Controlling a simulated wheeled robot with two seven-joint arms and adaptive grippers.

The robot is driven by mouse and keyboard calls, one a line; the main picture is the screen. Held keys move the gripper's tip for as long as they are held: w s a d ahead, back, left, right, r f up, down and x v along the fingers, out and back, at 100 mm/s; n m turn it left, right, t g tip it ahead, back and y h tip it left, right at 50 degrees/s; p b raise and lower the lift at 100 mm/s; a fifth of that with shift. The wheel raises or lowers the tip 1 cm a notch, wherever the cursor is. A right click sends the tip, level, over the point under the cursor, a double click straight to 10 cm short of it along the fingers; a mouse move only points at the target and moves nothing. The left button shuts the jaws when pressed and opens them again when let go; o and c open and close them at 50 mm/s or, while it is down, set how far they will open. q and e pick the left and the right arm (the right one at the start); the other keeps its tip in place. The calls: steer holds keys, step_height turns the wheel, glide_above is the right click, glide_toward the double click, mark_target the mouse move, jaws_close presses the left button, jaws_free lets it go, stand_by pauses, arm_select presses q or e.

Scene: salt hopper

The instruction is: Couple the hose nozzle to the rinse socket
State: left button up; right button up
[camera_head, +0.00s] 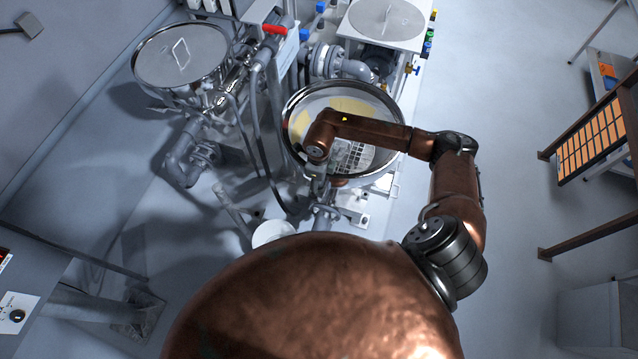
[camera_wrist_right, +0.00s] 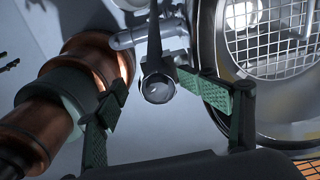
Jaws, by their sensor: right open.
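My right gripper (camera_wrist_right: 155,92) is open, its two green-padded fingers apart on either side of a round metal fitting (camera_wrist_right: 158,89) with a dark rim. Neither finger clearly touches it. I cannot tell whether this fitting is the hose nozzle or the rinse socket. In the head view the right gripper (camera_head: 319,188) points down at the near edge of the round hopper, partly hidden by its own wrist. A dark hose (camera_head: 270,180) hangs in a curve left of the hopper; its lower end is unclear near the gripper. My left gripper does not show.
The round hopper (camera_head: 288,112) holds yellowish material and a grid; its rim and grid (camera_wrist_right: 275,40) stand close to the right finger in the wrist view. A pale pipe (camera_wrist_right: 135,38) lies above the fitting. A lidded vessel (camera_head: 180,52) stands left. Open floor (camera_head: 500,90) lies right.

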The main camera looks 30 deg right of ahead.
steer(key=shift+r, duration=0.1)
stand_by(0.5)
steer(key=shift+r+p, duration=1.4)
steer(key=shift+r, duration=1.55)
steer(key=shift+r, duration=0.2)
step_height(320, 180, up, 12)
steer(key=shift+f, duration=0.2)
steer(key=shift+c, duration=0.6)
